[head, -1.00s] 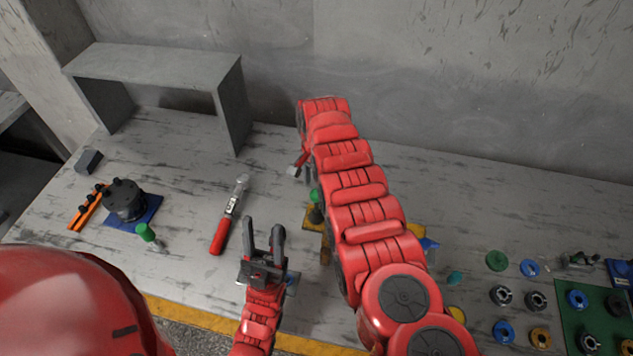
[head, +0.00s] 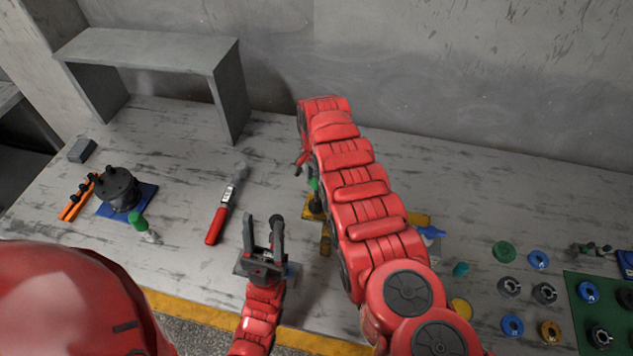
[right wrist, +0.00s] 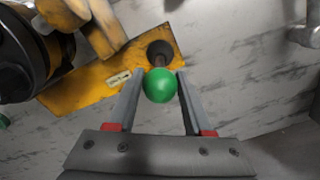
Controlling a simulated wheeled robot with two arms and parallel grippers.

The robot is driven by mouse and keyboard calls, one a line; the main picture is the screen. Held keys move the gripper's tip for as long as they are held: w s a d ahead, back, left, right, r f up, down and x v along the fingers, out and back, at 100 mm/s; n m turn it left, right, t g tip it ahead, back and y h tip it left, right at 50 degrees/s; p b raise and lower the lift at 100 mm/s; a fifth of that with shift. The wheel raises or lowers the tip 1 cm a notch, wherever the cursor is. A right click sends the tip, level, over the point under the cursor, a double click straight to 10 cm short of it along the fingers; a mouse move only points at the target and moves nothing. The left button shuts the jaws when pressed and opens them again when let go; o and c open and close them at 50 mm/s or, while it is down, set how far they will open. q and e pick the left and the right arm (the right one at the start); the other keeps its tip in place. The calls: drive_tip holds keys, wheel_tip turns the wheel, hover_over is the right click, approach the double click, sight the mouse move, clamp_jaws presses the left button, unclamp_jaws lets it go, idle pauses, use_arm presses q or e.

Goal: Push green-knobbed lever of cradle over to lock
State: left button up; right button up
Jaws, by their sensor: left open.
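The yellow cradle (head: 312,213) lies on the table, mostly hidden behind my right arm in the head view. Its yellow base (right wrist: 88,88) also shows in the right wrist view. The lever's green knob (right wrist: 160,86) stands between the two fingers of my right gripper (right wrist: 160,74). The fingers are apart, one on each side of the knob; whether they press on it is unclear. In the head view a green knob (head: 314,185) shows beside my right arm. My left gripper (head: 264,220) is open and empty, above the table's front part, left of the cradle.
A red-handled tool (head: 216,225) lies left of my left gripper. A black part on a blue plate (head: 148,195) and a green-handled tool (head: 139,222) lie further left. A grey shelf (head: 150,50) stands behind. Several rings and a green board (head: 575,318) lie at the right.

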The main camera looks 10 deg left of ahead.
drive_tip(key=shift+c, duration=0.5)
drive_tip(key=shift+a+f+b, duration=0.15)
drive_tip(key=shift+a+b, duration=0.6)
drive_tip(key=shift+b, duration=1.25)
